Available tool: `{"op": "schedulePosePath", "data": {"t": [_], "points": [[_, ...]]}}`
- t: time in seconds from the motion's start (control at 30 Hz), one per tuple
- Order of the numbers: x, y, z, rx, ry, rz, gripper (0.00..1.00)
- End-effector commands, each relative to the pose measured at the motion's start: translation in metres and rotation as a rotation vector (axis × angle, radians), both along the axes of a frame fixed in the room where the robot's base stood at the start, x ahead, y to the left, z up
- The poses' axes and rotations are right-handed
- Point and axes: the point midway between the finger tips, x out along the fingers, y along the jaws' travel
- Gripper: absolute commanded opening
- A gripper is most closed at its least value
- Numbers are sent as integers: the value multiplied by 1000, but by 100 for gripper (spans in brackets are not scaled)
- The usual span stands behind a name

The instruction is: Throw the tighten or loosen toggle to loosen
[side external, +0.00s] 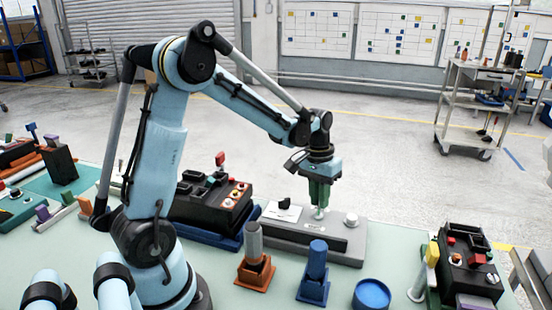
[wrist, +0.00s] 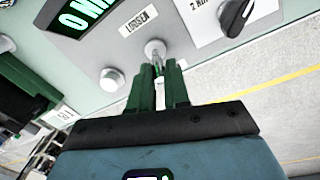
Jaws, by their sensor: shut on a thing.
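The grey tester box (side external: 345,250) stands on the bench below my gripper (side external: 320,205). My gripper points down, with its green fingers shut on the toggle (side external: 319,214). In the wrist view, the fingers (wrist: 159,72) close around the lever of the toggle (wrist: 154,47), whose pale round base shows just beyond them. A label reading LOOSEN (wrist: 138,20) sits beside the toggle base. The fingers hide much of the lever, so I cannot tell which way it leans.
On the same box are a white round button (wrist: 111,80), a black rotary knob (wrist: 238,15) and a green-lit display (wrist: 82,14). A black control box (side external: 208,200) stands to the left. An orange stand (side external: 255,275), a blue stand (side external: 313,288) and a blue round dish (side external: 371,294) stand in front.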

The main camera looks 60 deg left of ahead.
Motion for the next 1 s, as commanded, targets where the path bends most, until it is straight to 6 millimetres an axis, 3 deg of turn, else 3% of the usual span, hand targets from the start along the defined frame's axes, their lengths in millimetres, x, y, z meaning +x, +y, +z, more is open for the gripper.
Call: {"op": "schedulePosePath", "data": {"t": [0.37, 1.0], "points": [[-5, -7, 2, 81, -85, -6, 0], [-25, -29, -2, 469, -478, -9, 0]]}}
